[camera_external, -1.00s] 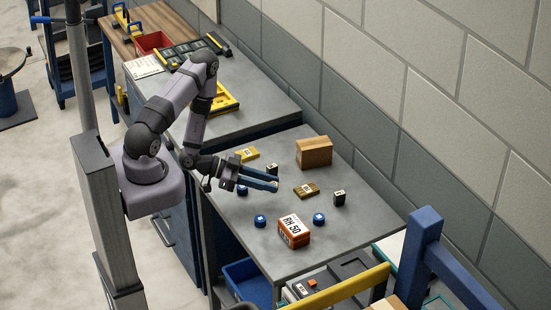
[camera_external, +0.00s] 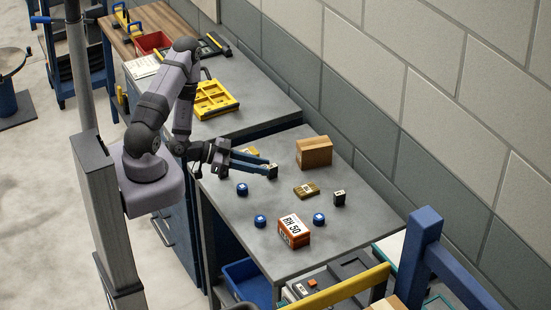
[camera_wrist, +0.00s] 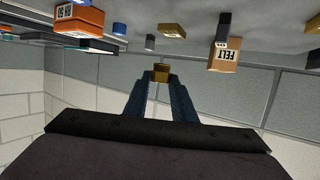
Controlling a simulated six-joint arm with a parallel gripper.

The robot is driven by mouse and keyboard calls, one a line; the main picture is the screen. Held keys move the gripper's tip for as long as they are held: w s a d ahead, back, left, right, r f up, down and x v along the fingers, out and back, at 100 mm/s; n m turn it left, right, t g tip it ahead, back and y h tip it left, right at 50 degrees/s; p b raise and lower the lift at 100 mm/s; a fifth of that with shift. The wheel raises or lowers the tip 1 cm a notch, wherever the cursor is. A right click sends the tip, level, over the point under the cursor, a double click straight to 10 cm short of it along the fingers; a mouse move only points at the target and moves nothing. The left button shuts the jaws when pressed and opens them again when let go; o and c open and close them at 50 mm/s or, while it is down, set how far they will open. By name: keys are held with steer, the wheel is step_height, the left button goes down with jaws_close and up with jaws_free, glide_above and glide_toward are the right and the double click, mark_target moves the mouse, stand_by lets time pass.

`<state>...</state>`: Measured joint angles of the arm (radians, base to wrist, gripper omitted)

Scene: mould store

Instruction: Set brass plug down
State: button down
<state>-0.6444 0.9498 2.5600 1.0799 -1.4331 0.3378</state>
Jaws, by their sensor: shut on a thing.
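My gripper (camera_external: 268,169) is shut on the brass plug (camera_wrist: 160,72), a small yellow-brown piece pinched between the blue fingertips in the wrist view. In the external view the fingers reach out over the back left of the grey bench (camera_external: 226,215), and the plug is hard to make out at their tips. The fingertips overlap a small black block with a white label (camera_external: 272,174) there. I cannot tell whether they touch it, or how high the plug is above the bench.
A yellow block (camera_external: 250,151) lies partly behind the fingers. A cardboard box (camera_external: 314,152), a brown-yellow block (camera_external: 306,191), another black block (camera_external: 339,198), an orange RH 50 box (camera_external: 293,230) and blue caps (camera_external: 242,189) stand around.

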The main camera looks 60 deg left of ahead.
steer(key=shift+a, duration=0.25)
steer(key=b, duration=0.2)
glide_above(262, 202)
step_height(262, 202, down, 5)
steer(key=shift+f, duration=0.1)
steer(key=shift+w+p, duration=0.1)
steer(key=shift+p, duration=0.2)
steer(key=shift+f+p, duration=0.35)
steer(key=shift+f, duration=1.65)
